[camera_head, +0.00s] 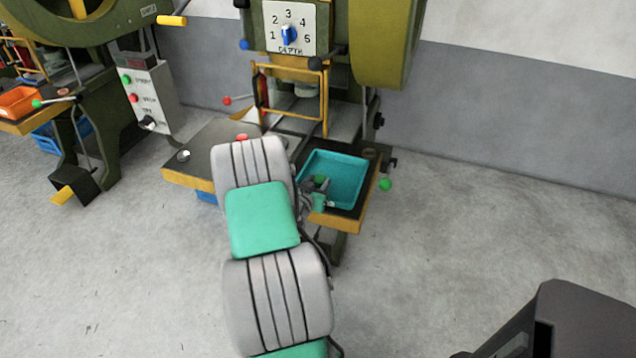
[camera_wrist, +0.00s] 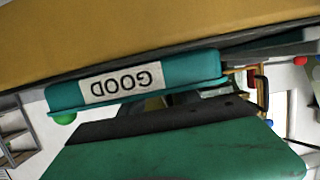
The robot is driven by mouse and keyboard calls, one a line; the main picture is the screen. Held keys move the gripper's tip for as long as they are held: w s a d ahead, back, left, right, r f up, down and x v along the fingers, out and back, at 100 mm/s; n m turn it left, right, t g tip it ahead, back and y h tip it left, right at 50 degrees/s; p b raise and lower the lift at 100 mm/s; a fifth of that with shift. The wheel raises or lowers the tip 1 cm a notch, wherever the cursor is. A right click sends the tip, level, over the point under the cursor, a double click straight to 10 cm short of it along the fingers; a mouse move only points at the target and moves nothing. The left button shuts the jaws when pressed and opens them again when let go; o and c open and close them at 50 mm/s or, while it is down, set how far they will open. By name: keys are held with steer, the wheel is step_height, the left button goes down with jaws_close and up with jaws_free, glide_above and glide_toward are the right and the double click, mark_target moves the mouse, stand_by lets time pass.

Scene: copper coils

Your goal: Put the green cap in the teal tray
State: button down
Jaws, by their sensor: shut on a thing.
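The teal tray (camera_head: 349,160) sits on the right part of the press table in the head view. In the wrist view its outer wall (camera_wrist: 190,75) shows upside down with a white GOOD label. My gripper (camera_head: 315,184) is at the tray's near left side, overlapping its rim in the head view. It is shut on a small green thing, which looks like the green cap (camera_head: 321,179). The cap is partly hidden by my gripper, and its height above the tray floor cannot be told. I cannot make out the cap or the fingertips in the wrist view.
The press table (camera_head: 348,223) has a yellow front edge. A green ball knob (camera_head: 385,184) sticks out just right of the tray. The press with its depth dial (camera_head: 289,28) stands behind. An orange bin (camera_head: 18,102) is at far left. The floor at right is clear.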

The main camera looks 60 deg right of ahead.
steer(key=shift+f+b, duration=0.35)
steer(key=shift+b, duration=0.1)
steer(key=shift+f, duration=0.15)
